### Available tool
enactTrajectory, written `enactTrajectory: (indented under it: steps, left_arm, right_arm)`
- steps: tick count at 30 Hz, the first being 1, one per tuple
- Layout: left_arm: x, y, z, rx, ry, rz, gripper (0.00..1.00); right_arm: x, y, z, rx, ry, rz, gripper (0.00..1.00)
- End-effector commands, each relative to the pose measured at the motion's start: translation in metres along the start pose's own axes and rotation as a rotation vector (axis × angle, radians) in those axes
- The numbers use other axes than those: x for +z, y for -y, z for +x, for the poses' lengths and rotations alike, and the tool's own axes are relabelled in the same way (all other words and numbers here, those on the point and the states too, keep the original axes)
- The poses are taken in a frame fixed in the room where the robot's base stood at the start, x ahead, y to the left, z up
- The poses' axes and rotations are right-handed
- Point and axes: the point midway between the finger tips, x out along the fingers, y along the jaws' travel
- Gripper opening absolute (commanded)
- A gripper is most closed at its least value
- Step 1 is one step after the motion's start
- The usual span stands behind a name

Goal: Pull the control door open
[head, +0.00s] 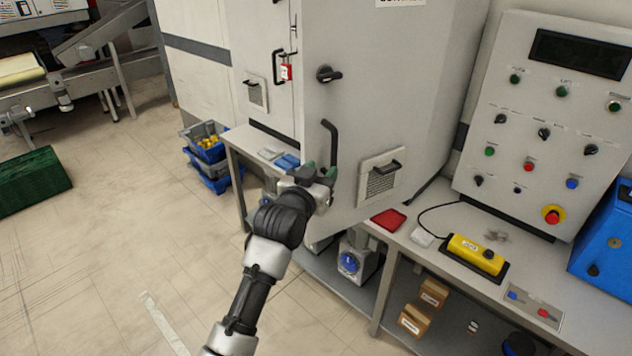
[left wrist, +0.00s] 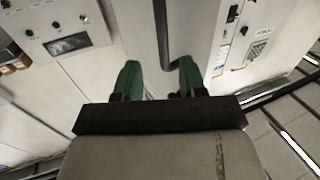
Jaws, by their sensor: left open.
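The control door (head: 350,115) is a light grey cabinet panel with a label cut off at the top edge. A vertical black pull handle (head: 333,140) stands out on its lower left part. My left gripper (head: 320,171) is at the handle's lower end, with its green fingers apart. In the left wrist view, the handle (left wrist: 162,38) runs down between the two spread fingers of my left gripper (left wrist: 160,72); I cannot tell whether either finger touches it. The door looks closed. My right gripper is not in view.
A black rotary knob (head: 328,74) and a vent with a handle (head: 380,176) are on the door. The bench (head: 385,240) below carries a red pad (head: 388,219) and a yellow pendant (head: 476,254). A button panel (head: 545,110) stands right.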

Motion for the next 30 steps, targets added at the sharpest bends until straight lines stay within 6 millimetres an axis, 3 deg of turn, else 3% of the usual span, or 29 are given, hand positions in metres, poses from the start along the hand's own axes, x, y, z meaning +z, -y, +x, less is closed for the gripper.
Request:
enactTrajectory:
  steps: [6, 16, 20, 23, 24, 26, 27, 30]
  left_arm:
    - [0.000, -0.001, -0.019, 0.001, -0.001, 0.000, 0.41]
    - [0.000, -0.001, -0.023, 0.001, 0.000, 0.000, 0.41]
    - [0.010, 0.001, -0.022, -0.003, 0.018, -0.002, 0.24]
    - [0.057, 0.008, -0.024, -0.020, 0.097, -0.014, 0.09]
    - [0.088, 0.012, -0.027, -0.031, 0.150, -0.022, 0.03]
    - [0.145, 0.018, -0.038, -0.050, 0.245, -0.035, 0.00]
    - [0.188, 0.023, -0.050, -0.064, 0.318, -0.044, 0.00]
    - [0.284, 0.029, -0.089, -0.093, 0.482, -0.064, 0.00]
  right_arm:
    - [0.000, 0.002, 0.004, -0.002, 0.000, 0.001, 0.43]
    - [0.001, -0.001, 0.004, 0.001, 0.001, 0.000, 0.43]
    - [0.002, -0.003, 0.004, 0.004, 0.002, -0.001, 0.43]
    - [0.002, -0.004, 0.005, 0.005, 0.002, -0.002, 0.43]
    - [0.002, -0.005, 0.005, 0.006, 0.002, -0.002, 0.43]
    - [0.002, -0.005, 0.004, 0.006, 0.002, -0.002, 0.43]
    - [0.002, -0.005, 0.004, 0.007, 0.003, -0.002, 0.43]
    - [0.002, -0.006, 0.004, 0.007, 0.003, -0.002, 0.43]
